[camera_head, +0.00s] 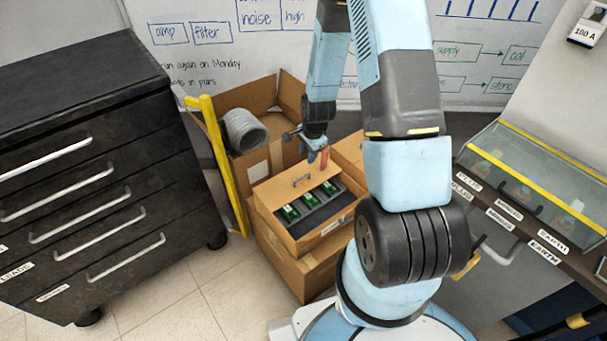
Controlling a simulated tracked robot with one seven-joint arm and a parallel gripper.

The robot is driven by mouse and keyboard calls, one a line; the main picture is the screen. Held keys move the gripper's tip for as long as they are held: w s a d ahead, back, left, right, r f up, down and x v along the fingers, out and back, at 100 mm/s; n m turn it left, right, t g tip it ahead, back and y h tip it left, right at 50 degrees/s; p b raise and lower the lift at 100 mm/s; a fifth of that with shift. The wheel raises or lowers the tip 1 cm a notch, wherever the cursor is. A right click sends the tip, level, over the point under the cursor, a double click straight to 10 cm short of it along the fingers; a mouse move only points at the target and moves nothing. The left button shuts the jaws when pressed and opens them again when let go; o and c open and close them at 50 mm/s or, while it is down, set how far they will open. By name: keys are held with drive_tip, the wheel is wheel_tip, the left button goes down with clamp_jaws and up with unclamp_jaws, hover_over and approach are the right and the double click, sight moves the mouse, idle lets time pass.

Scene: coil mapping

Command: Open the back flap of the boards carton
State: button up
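The boards carton (326,232) is an open brown box on top of another carton, in the middle of the head view. Green boards (311,199) stand in dark slots in its front part. My gripper (318,157) hangs just above and behind the flap, pointing down. It appears apart from the handle. Its fingers are small and partly confused with a reddish part, so their opening is unclear.
A larger open carton (257,160) with a grey coiled hose (243,131) stands behind left. A yellow post (222,160) rises beside it. Black drawers (95,180) stand left, a labelled bench (530,215) right. My own arm hides the area right of the carton. Tiled floor is clear at front left.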

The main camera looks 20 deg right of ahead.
sight(303, 177)
drive_tip(key=f, duration=0.4)
drive_tip(key=w+f, duration=0.1)
drive_tip(key=f, duration=0.3)
drive_tip(key=w+f, duration=0.1)
drive_tip(key=f, duration=0.3)
drive_tip(key=shift+w+a+f, duration=0.2)
drive_tip(key=shift+a+f, duration=0.2)
clamp_jaws()
idle(1.1)
